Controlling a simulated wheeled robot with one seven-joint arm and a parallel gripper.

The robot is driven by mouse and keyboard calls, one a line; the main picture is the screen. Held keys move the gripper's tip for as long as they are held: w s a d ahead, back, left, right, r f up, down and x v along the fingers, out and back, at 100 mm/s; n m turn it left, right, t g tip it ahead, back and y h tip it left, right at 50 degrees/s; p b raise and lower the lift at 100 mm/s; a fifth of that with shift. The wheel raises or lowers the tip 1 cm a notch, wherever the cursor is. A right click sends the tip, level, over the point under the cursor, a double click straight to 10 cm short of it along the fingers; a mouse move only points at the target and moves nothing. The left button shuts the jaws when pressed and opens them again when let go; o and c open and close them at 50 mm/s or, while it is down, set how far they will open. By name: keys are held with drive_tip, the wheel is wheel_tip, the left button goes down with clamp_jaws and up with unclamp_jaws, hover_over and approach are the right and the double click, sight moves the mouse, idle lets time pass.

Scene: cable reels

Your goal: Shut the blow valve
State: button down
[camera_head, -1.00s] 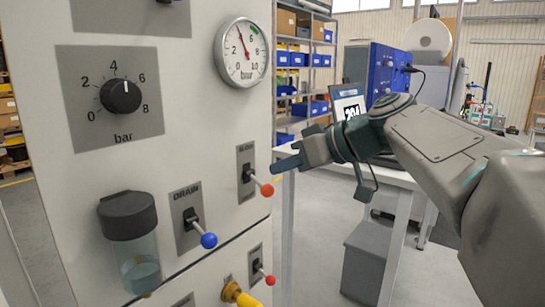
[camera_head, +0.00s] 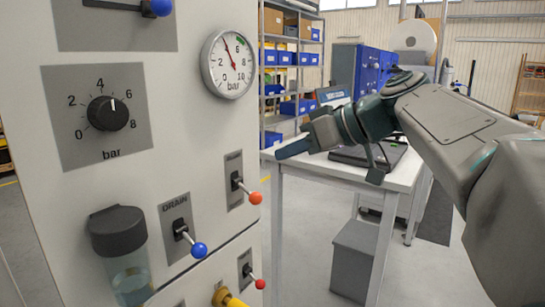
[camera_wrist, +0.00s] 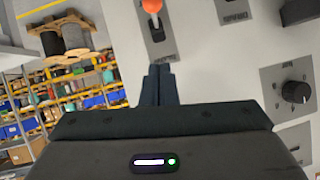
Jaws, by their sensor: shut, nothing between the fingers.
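A lever with an orange-red ball (camera_head: 255,198) juts from a small grey plate on the white panel, right of the DRAIN lever. The plate's label is too blurred to read, so I cannot confirm it is the blow valve. An orange ball lever (camera_wrist: 152,6) also shows at the top of the wrist view, just beyond my fingertips. My gripper (camera_head: 282,152) is shut and empty, above and right of the orange-red ball in the head view, apart from it. The shut fingers also show in the wrist view (camera_wrist: 158,72).
The DRAIN lever with a blue ball (camera_head: 198,250) is left of the orange-red one, and a red-ball lever (camera_head: 260,284) is below. A gauge (camera_head: 228,64), dial (camera_head: 107,113) and cup (camera_head: 120,240) are on the panel. A white table (camera_head: 400,172) stands behind my arm.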

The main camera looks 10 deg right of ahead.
drive_tip(key=s+d+r, duration=0.1)
drive_tip(key=s+d, duration=0.4)
drive_tip(key=d, duration=0.2)
drive_tip(key=shift+s+f, duration=0.1)
drive_tip(key=s+a+f+m+g+h+p, duration=0.1)
drive_tip(key=s+f+m+h+p, duration=0.3)
drive_tip(key=f, duration=0.8)
drive_tip(key=s+a+f+m+g+h+p, duration=0.2)
drive_tip(key=s+f+m+g+h+p, duration=0.1)
drive_tip(key=f, duration=0.9)
drive_tip(key=s+m+h+p, duration=0.1)
drive_tip(key=s+h+p, duration=0.1)
drive_tip(key=s+h, duration=0.1)
drive_tip(key=shift+s+m, duration=0.4)
drive_tip(key=shift+s, duration=0.25)
